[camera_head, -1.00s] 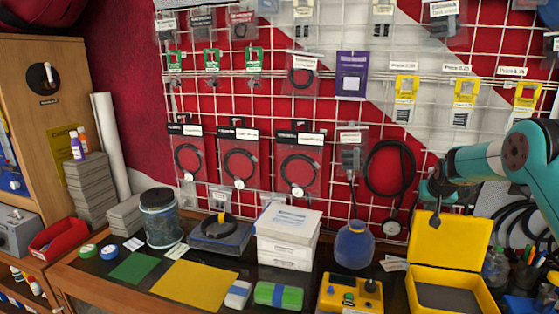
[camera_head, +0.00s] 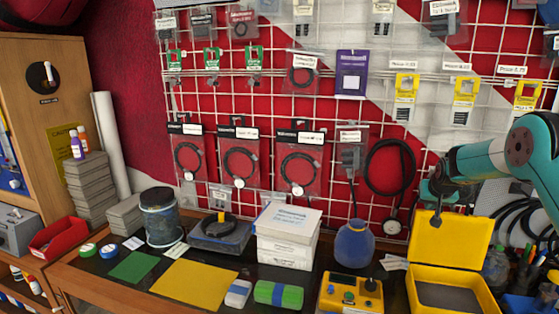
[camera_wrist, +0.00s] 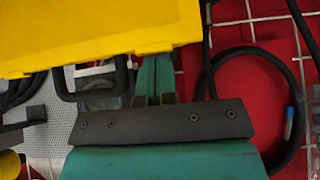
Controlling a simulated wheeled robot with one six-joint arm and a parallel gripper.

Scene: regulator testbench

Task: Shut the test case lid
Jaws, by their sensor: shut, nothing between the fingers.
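The yellow test case (camera_head: 455,285) stands at the right end of the bench with its lid (camera_head: 462,241) raised, showing a dark grey inside. My gripper (camera_head: 436,220) points down at the lid's upper left edge in the head view. In the wrist view, my gripper's green fingers (camera_wrist: 154,78) are together and empty, and reach toward the edge of the yellow lid (camera_wrist: 100,28). The lid seems to cover the fingertips there, and I cannot tell whether they touch it. A dark handle-like loop (camera_wrist: 90,88) shows beside the fingers.
A yellow device with knobs (camera_head: 350,294) and a blue round vessel (camera_head: 354,246) stand left of the case. Pens and a bottle (camera_head: 496,266) stand close on its right. A wire grid with hanging cables (camera_head: 389,166) rises behind the bench.

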